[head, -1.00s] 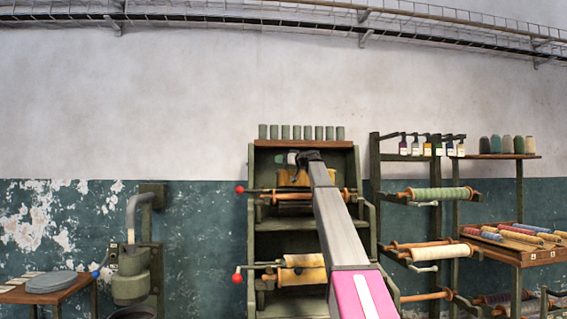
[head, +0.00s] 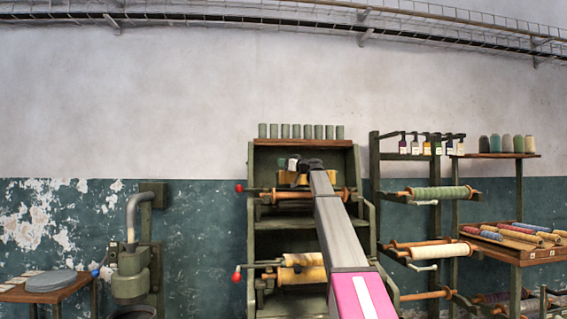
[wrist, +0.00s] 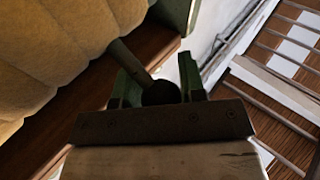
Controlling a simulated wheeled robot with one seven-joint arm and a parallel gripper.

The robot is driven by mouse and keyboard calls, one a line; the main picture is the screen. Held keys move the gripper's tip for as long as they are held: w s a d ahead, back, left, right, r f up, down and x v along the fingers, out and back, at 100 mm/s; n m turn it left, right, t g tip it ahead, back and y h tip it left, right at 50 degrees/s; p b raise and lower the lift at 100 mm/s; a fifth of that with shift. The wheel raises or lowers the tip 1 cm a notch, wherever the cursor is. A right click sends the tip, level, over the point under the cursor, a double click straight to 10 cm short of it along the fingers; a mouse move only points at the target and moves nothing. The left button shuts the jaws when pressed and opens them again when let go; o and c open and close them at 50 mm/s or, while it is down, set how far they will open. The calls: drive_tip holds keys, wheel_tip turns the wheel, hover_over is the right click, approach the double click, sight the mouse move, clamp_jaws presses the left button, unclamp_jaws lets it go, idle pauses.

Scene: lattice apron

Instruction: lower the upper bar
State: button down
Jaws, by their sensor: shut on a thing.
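In the head view a green rack (head: 258,160) stands ahead, with an upper bar (head: 325,194) across it, wooden-ended with a red ball at its left. My arm crosses in front of the rack's right half. My gripper (head: 300,166) is at the rack's upper part, small and partly hidden by my arm. In the wrist view its two green fingers (wrist: 158,88) are shut on the dark round end of a rod (wrist: 160,93). The rod runs up and left towards a yellow roll (wrist: 60,45). I cannot tell how the rod joins the upper bar.
A lower yellow roll (head: 302,276) sits on the same rack. Grey cups (head: 296,131) line the rack's top. A shelf with a green roll (head: 440,193) and spools stands close on the right. A green machine (head: 131,275) and small table (head: 50,290) stand left.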

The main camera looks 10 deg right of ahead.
drive_tip(key=s+f+n+y, duration=0.2)
drive_tip(key=s+f, duration=0.5)
drive_tip(key=f, duration=0.4)
drive_tip(key=shift+s+n+t, duration=0.3)
drive_tip(key=shift+s+n, duration=0.05)
drive_tip(key=shift+n, duration=0.25)
drive_tip(key=shift+f, duration=0.15)
drive_tip(key=c, duration=0.7)
unclamp_jaws()
drive_tip(key=shift+s, duration=0.1)
drive_tip(key=shift+c, duration=0.2)
drive_tip(key=shift+d, duration=0.1)
drive_tip(key=shift+w, duration=0.2)
drive_tip(key=v, duration=1.1)
drive_tip(key=shift+r+y, duration=0.3)
